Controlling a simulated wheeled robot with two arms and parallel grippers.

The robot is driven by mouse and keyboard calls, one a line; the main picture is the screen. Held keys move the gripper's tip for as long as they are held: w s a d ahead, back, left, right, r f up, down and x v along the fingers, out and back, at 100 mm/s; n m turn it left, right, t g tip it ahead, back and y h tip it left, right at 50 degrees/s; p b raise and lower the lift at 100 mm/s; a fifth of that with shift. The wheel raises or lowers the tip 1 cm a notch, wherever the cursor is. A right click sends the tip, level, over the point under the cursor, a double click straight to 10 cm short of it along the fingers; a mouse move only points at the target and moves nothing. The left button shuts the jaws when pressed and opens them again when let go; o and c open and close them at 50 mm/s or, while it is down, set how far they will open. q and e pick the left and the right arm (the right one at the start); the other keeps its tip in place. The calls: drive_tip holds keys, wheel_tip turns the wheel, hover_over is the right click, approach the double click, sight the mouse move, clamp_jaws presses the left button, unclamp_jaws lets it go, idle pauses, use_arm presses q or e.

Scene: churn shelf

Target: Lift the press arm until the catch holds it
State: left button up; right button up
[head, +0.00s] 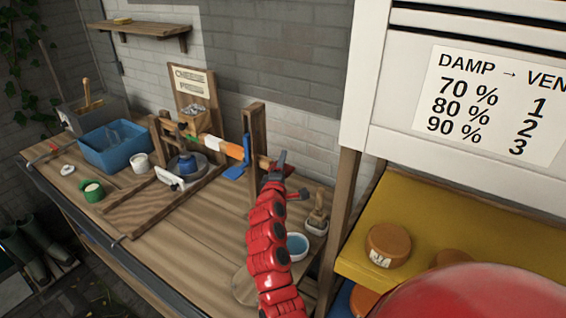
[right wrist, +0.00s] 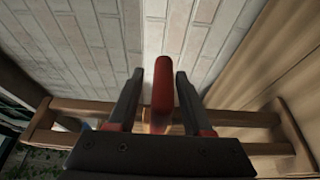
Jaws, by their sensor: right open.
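The press arm (head: 226,148) is a long bar with green, white and orange bands. It slopes slightly down to the right, from the post by the "CHEESE PRESS" sign (head: 191,80) past a tall wooden post (head: 254,140). A blue piece (head: 246,151) is on that post; I cannot tell whether it is the catch. My right gripper (head: 283,172) is at the bar's right end. In the right wrist view the red handle (right wrist: 162,95) stands between the two open fingers (right wrist: 160,78), with gaps on both sides. My left gripper is not in view.
A blue pot (head: 187,162) stands under the bar. A blue tub (head: 113,146), white cup (head: 140,162) and green cup (head: 92,190) are at the left. A bowl (head: 297,246) and brush (head: 318,212) are right of my arm. A yellow shelf (head: 440,220) bears cheeses.

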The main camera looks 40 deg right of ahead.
drive_tip(key=shift+w, duration=0.1)
clamp_jaws()
idle(1.4)
